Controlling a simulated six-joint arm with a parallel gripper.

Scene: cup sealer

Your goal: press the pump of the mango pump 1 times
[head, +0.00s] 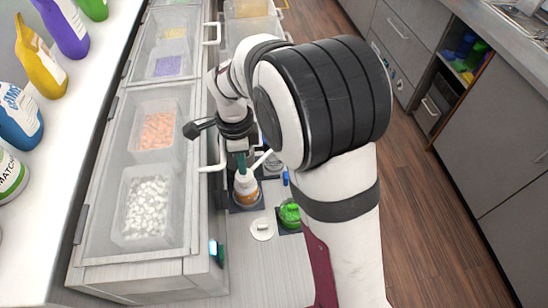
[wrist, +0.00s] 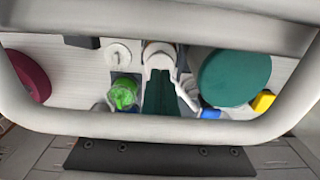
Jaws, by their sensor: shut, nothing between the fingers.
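The mango pump (head: 247,196), a bottle with orange contents and a white top, stands upright on a dark square pad beside the counter's front. My gripper (head: 242,170) points down with its green fingers closed and empty, directly over the pump's white top. In the wrist view the closed fingers (wrist: 160,78) cover part of the white pump head (wrist: 158,56). The fingertips are at or just above the pump head; I cannot tell if they touch. My arm hides part of the area right of the pump.
A jar with green contents (head: 290,214) stands right of the pump, and a small white round lid (head: 262,229) lies in front. Clear-lidded bins (head: 147,205) with white handles are close on the left. A large dark green round object (wrist: 235,78) shows beside the fingers.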

